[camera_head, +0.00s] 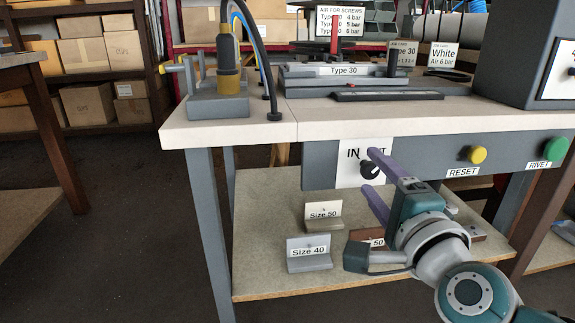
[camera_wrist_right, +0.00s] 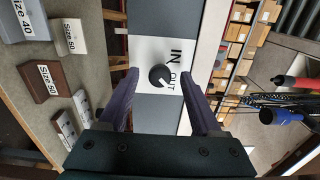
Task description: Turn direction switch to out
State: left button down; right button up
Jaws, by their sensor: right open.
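The direction switch is a dark round knob (camera_head: 369,170) on a white plate (camera_head: 348,180) marked IN and OUT, on the front of the workbench. In the right wrist view the knob (camera_wrist_right: 160,76) shows a small light mark, and I cannot tell surely which word it points at. My right gripper (camera_head: 371,171) is open, its purple fingers reaching toward the plate. In the right wrist view the knob appears between the fingertips (camera_wrist_right: 159,76), with visible space on both sides. In the head view a finger partly covers the OUT label. My left gripper is not in view.
A yellow RESET button (camera_head: 477,155) and a green RIVET button (camera_head: 555,150) sit to the right on the same front. The white benchtop (camera_head: 230,128) overhangs above. The lower shelf (camera_head: 262,225) holds Size 50 and Size 40 blocks (camera_head: 309,254) below the gripper.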

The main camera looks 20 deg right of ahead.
jog(key=p+v, duration=0.2)
jog(key=v, duration=0.8)
jog(key=shift+d, duration=0.1)
jog(key=s+a+r+n+g+y+p, duration=0.35)
jog(key=a+r+n+p, duration=0.25)
jog(key=r+n+p, duration=0.5)
jog(key=s+a+r+n+g+y+p, duration=0.2)
jog(key=a+r+n+g+y+p, duration=0.25)
jog(key=a+r+n+p, duration=0.6)
jog(key=s+d+r+n+g+h+p, duration=0.1)
jog(key=s+d+r+g+h+p, duration=0.15)
jog(key=s+d+r+p, duration=0.4)
jog(key=s+d+r+g+h+p, duration=0.1)
jog(key=s+d+r+g+p, duration=0.25)
jog(key=r+p, duration=0.65)
notch_tip(320, 180, up, 32)
jog(key=p, duration=3.6)
jog(key=shift+s+a+f, duration=0.2)
jog(key=shift+s+a, duration=0.15)
jog(key=shift+s, duration=0.05)
